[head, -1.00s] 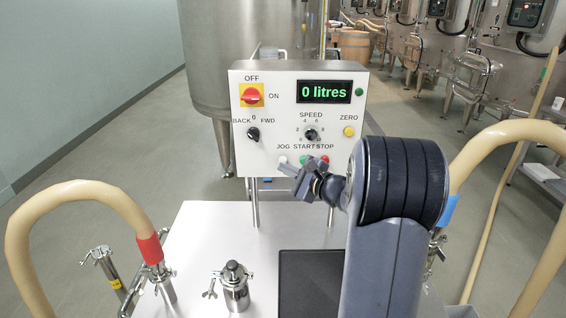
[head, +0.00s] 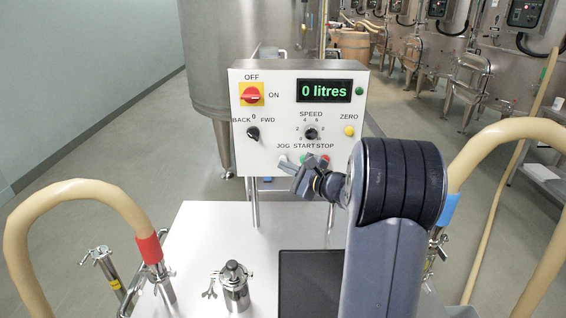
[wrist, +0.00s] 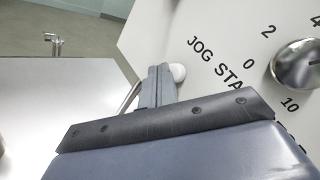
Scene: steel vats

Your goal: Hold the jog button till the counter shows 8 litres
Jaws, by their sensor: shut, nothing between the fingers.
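The control box (head: 270,175) carries a counter (head: 324,91) that reads "0 litres" in green. The white jog button (wrist: 178,72) shows in the wrist view just beyond and beside my fingertips. In the head view the jog button is mostly hidden behind my gripper (head: 286,163), under the JOG label. My gripper is shut and empty, and its fingertips (wrist: 160,72) overlap the button's near side in the wrist view. I cannot tell whether they touch or press it.
A red switch on yellow (head: 252,94), the BACK/FWD selector (head: 253,134), the speed knob (head: 311,134) and the yellow zero button (head: 349,131) share the panel. The red stop button (head: 325,160) is close right of my gripper. Thick hoses (head: 75,188) arch at both sides.

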